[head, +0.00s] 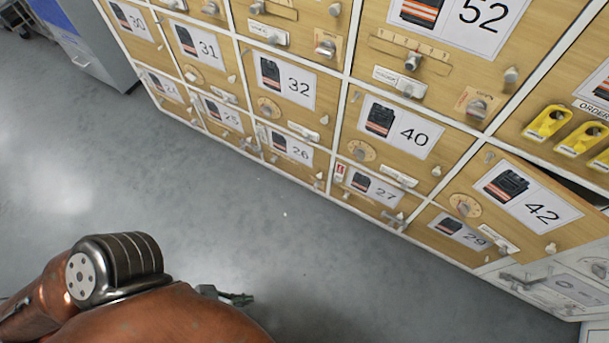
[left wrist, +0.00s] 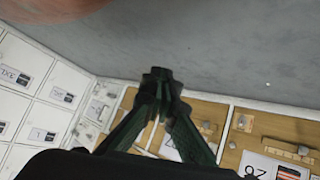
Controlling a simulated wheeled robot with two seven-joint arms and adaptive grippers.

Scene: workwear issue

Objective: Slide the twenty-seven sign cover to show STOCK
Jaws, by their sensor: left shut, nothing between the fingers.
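The wooden door numbered 27 (head: 388,193) is in the lower row of the locker wall in the head view, right of door 26. It bears a picture card, a small red-and-white label (head: 340,171) at its upper left, and a small pale fitting with a knob (head: 393,218) low on its right. Which part is the sign cover, and any wording on it, is too small to tell. My left gripper (head: 242,299) is shut and empty over the floor, away from door 27. Its dark green fingers meet at the tips in the left wrist view (left wrist: 158,74). My right gripper is out of view.
Door 42 (head: 530,200) stands slightly ajar at the right. Yellow handles (head: 549,121) stick out beside the ORDER lettering. Knobs and dials project from neighbouring doors. The grey floor (head: 230,210) before the lockers is clear. A blue-grey cabinet (head: 85,40) stands at upper left.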

